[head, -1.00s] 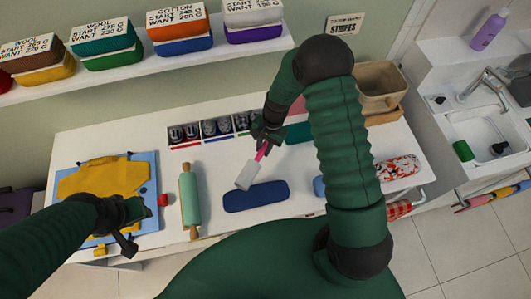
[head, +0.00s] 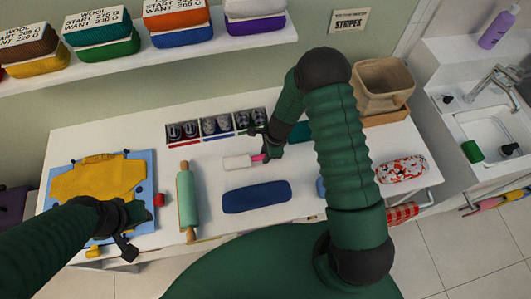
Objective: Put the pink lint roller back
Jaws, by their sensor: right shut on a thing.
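The pink lint roller has a white roll (head: 238,162) and a short pink handle (head: 259,158). It lies level, roll pointing left, at or just above the white table, behind a dark blue rolled cloth; I cannot tell if it touches the table. My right gripper (head: 264,152) is shut on the pink handle. My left gripper (head: 128,228) is over the front edge of the blue board at left, apart from the roller; its jaws are too unclear to judge.
A black compartment tray (head: 216,126) stands behind the roller. The blue rolled cloth (head: 256,196) lies in front, and a green rolling pin (head: 186,198) to the left. A yellow cloth (head: 100,178) lies on the blue board (head: 146,203). A tan bin (head: 383,84) stands at back right.

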